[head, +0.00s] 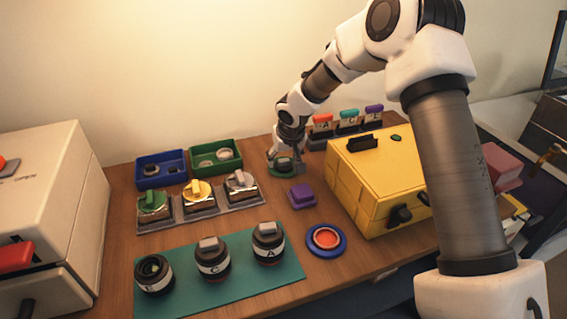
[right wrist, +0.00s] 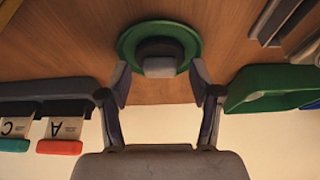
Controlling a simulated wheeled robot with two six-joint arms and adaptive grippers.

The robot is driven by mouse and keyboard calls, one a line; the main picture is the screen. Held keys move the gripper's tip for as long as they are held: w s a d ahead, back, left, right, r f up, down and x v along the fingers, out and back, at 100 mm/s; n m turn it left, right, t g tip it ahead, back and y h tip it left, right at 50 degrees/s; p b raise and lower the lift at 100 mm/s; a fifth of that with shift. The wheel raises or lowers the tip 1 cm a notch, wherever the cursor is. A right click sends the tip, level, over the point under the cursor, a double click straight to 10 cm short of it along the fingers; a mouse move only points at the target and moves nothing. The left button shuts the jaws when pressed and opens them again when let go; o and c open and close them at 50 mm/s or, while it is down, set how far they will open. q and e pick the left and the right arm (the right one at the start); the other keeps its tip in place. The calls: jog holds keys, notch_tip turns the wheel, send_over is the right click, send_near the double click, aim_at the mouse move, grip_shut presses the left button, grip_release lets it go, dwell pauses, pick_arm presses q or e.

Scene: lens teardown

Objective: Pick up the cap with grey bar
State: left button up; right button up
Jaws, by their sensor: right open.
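The cap with grey bar (right wrist: 160,50) is dark and round with a pale grey bar on it, and it sits in a round green dish (right wrist: 128,42). In the head view the cap (head: 284,163) and the dish (head: 288,174) are at the back middle of the wooden table, partly hidden by my gripper. My right gripper (right wrist: 161,74) is open, with one finger on each side of the cap near the dish rim. In the head view it (head: 285,158) points down over the dish. It holds nothing. My left gripper is not in view.
A yellow box (head: 375,180) stands right of the dish, and a rack with lettered tabs (head: 348,122) stands behind. A green bin (head: 235,150) and blue bin (head: 150,158) are left. Lenses stand on a teal mat (head: 245,288) in front; a purple block (head: 302,196) is near.

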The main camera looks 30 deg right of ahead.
jog(key=c, duration=0.8)
jog(key=shift+c, duration=0.2)
